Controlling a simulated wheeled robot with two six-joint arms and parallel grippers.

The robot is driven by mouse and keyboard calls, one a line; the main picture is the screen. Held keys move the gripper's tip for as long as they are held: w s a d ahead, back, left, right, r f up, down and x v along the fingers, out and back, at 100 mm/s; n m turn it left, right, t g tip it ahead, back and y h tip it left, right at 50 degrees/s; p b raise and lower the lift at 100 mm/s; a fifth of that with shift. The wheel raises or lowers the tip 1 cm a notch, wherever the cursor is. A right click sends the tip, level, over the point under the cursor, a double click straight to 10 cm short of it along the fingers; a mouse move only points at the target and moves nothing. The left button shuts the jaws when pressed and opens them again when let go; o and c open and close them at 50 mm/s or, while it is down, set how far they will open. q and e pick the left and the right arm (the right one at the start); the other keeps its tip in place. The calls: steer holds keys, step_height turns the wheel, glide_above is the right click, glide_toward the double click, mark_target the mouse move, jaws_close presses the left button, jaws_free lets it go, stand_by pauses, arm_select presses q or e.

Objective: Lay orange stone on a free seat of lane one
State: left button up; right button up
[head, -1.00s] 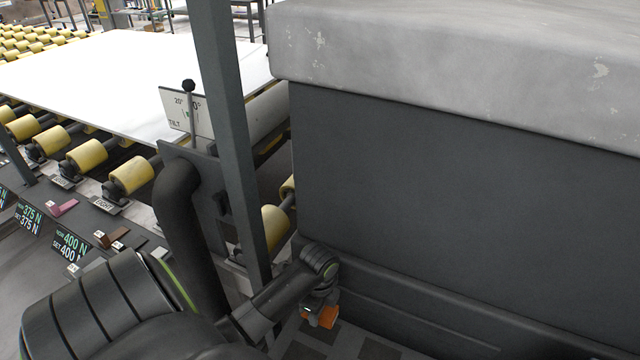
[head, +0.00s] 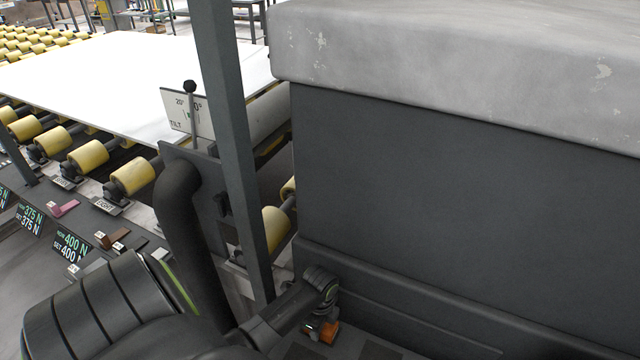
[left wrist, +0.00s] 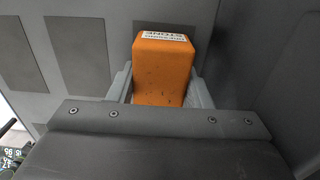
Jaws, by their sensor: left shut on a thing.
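The orange stone (head: 330,333) is a small block held in my left gripper (head: 322,328), low beside the dark wall in the head view. In the left wrist view, the orange stone (left wrist: 163,65) sits between the two grey fingers of my left gripper (left wrist: 160,88), which are shut on its sides. A label on it reads "STONE"; its other word is hard to read. Dark rectangular patches (left wrist: 78,50) lie on a grey surface to the left of the stone and look empty. I cannot tell which lane they belong to. My right gripper is not in view.
A large dark block with a pale stone top (head: 460,60) fills the right side, close to my left gripper. A grey post (head: 232,140) stands left of it. Yellow rollers (head: 130,176), a white sheet (head: 130,80) and a tilt sign (head: 180,110) are at the left.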

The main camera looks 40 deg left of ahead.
arm_select(q)
steer(key=o, duration=1.1)
step_height(320, 180, up, 12)
steer(key=shift+r, duration=0.15)
